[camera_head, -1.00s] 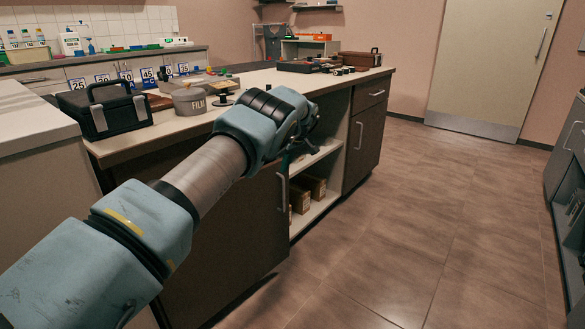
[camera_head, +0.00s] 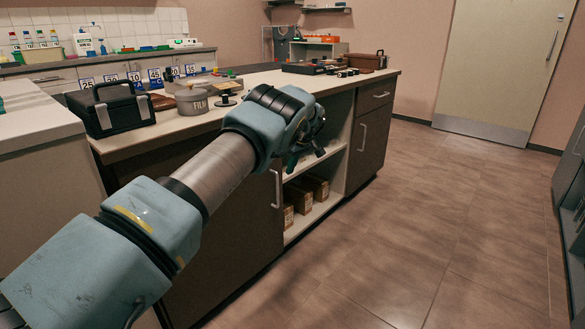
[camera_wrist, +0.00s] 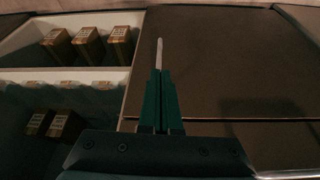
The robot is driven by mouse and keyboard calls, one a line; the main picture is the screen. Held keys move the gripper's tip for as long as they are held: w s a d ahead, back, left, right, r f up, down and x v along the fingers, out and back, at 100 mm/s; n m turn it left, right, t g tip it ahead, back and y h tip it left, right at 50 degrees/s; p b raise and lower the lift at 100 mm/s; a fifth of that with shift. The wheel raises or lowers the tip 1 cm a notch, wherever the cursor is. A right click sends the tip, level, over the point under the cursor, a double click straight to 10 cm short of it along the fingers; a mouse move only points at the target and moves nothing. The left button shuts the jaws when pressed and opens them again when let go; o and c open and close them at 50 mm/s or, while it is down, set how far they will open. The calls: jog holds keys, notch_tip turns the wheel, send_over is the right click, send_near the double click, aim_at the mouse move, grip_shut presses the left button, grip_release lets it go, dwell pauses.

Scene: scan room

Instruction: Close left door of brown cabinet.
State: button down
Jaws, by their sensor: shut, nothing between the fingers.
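The brown cabinet (camera_head: 376,135) stands under a long pale worktop. Its left door (camera_head: 235,225), a brown panel with a pale upright handle (camera_head: 277,188), looks flush or nearly flush with the cabinet front. I cannot tell whether a small gap is left. My gripper (camera_head: 292,165) is at the upper right edge of this door, partly hidden behind my wrist. In the wrist view my gripper's dark green fingers (camera_wrist: 160,75) are together and empty. They point along the door panel (camera_wrist: 225,60), with the pale handle (camera_wrist: 159,52) just past their tips.
Open shelves beside the door hold several small brown boxes (camera_head: 316,187). A black case (camera_head: 110,108) and a film tin (camera_head: 191,102) stand on the worktop above my arm. The floor (camera_head: 420,230) to the right is clear, up to a dark cabinet (camera_head: 571,190).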

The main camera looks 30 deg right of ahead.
jog(key=v, duration=1)
jog(key=shift+s+d, duration=0.15)
jog(key=shift+d, duration=0.15)
